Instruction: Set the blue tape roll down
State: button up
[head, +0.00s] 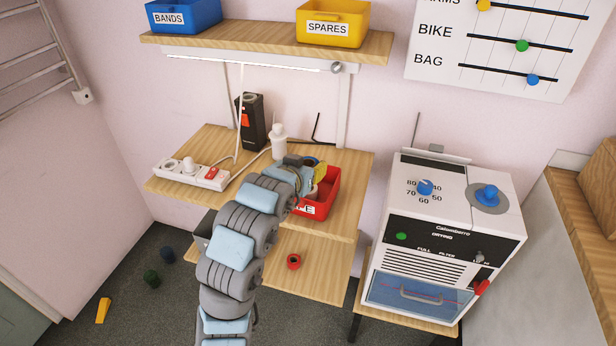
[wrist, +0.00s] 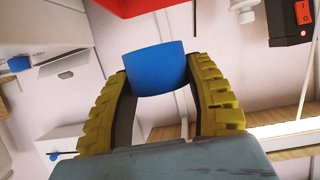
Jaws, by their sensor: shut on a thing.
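My gripper (wrist: 160,80) has yellow ribbed fingers and is shut on the blue tape roll (wrist: 157,69), one finger on each side of it. In the head view only a sliver of the roll (head: 312,160) shows behind my gripper (head: 318,172). The red bin (head: 328,199), with a partly hidden label, stands on the wooden worktop beside and under my gripper. In the wrist view a red edge of the bin (wrist: 140,6) shows past the roll, with a gap in the picture between them. I cannot tell the roll's height over the bin.
A white power strip (head: 190,173), a white bottle-like item (head: 278,141) and a black box (head: 250,121) stand on the worktop. A red tape roll (head: 293,261) lies on the lower shelf. A white dryer (head: 445,235) stands right.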

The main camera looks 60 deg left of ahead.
jog(key=w+a+f, duration=0.1)
jog(key=f, duration=0.1)
jog(key=w+a+f, duration=0.1)
jog(key=a+f, duration=0.1)
jog(key=a+f+p, duration=0.1)
jog(key=a+f, duration=0.1)
jog(key=shift+w+f, duration=0.1)
jog(key=shift+w, duration=0.3)
jog(key=shift+a+f, duration=0.2)
jog(key=shift+f, duration=0.05)
jog(key=shift+f+p, duration=0.5)
jog(key=shift+f, duration=0.8)
jog(key=shift+f, duration=0.2)
jog(key=shift+f, duration=0.2)
jog(key=o, duration=1.1)
jog(key=shift+r, duration=0.1)
